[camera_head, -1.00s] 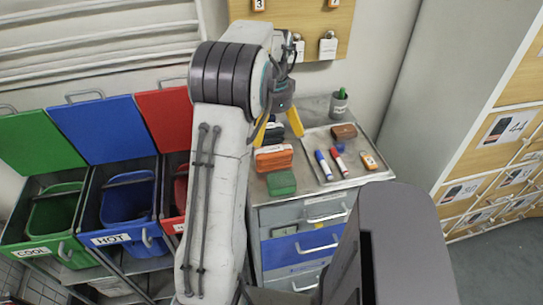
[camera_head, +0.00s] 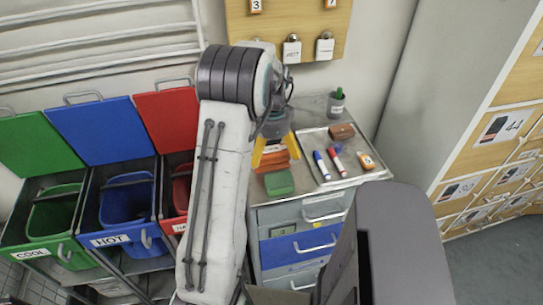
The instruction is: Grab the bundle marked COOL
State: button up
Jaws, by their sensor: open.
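My gripper (camera_head: 275,153) is open, its yellow fingers pointing down over the left part of the cabinet top (camera_head: 312,197). An orange bundle (camera_head: 271,166) with a pale label lies under and between the fingertips; I cannot tell whether they touch it. A green bundle (camera_head: 279,183) lies just in front of the orange one, clear of the fingers. I cannot read a mark on either bundle. The word COOL shows on the label of the green bin (camera_head: 40,252) at far left.
A tray (camera_head: 322,176) right of the bundles holds a blue marker (camera_head: 321,164), a red marker (camera_head: 335,155), a brown item (camera_head: 341,131) and an orange-and-white tag (camera_head: 366,161). A grey cup (camera_head: 336,105) stands behind. A blue HOT bin (camera_head: 130,243) and a red bin (camera_head: 181,225) stand left.

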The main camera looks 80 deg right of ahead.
jog(key=shift+f, duration=0.1)
jog(key=shift+c, duration=0.5)
jog(key=c, duration=1.2)
